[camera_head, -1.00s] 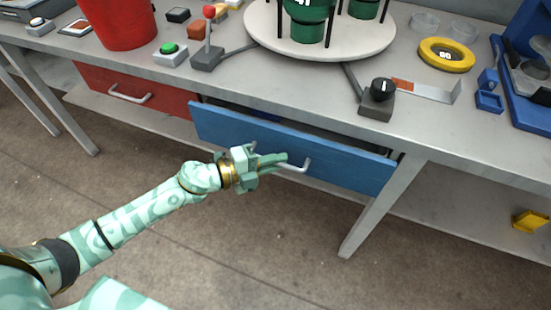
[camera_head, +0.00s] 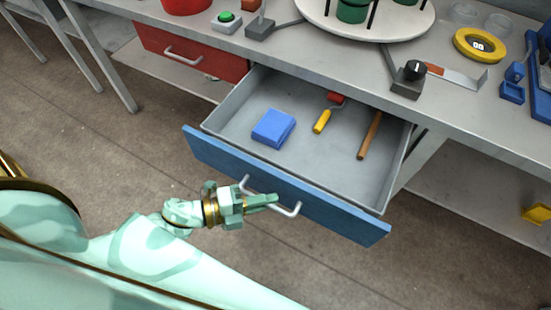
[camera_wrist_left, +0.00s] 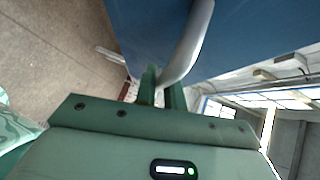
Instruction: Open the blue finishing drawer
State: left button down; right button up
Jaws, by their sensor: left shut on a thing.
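The blue finishing drawer (camera_head: 330,214) is pulled well out from under the workbench in the head view. Inside its grey tray lie a blue block (camera_head: 273,128), a small roller with a yellow handle (camera_head: 322,121) and a brown wooden stick (camera_head: 370,136). My left gripper (camera_head: 270,201) is shut on the drawer's pale bar handle (camera_head: 290,211). In the left wrist view the handle (camera_wrist_left: 188,45) passes between the fingers (camera_wrist_left: 162,90), in front of the blue drawer face (camera_wrist_left: 240,35). My right gripper is in neither view.
A red drawer (camera_head: 195,57) is closed to the left. The bench top (camera_head: 330,60) carries a round white stand (camera_head: 400,28), a dark knob box (camera_head: 409,82), a yellow ring (camera_head: 480,45) and a green button (camera_head: 227,17). The floor left of the drawer is clear.

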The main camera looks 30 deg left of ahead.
pick_arm(q)
jog(key=shift+s, duration=1.2)
jog(key=c, duration=1.5)
grip_release()
jog(key=shift+a, duration=0.1)
jog(key=p+v, duration=0.2)
jog(key=v, duration=1.4)
jog(key=shift+p, duration=0.4)
jog(key=shift+s, duration=0.1)
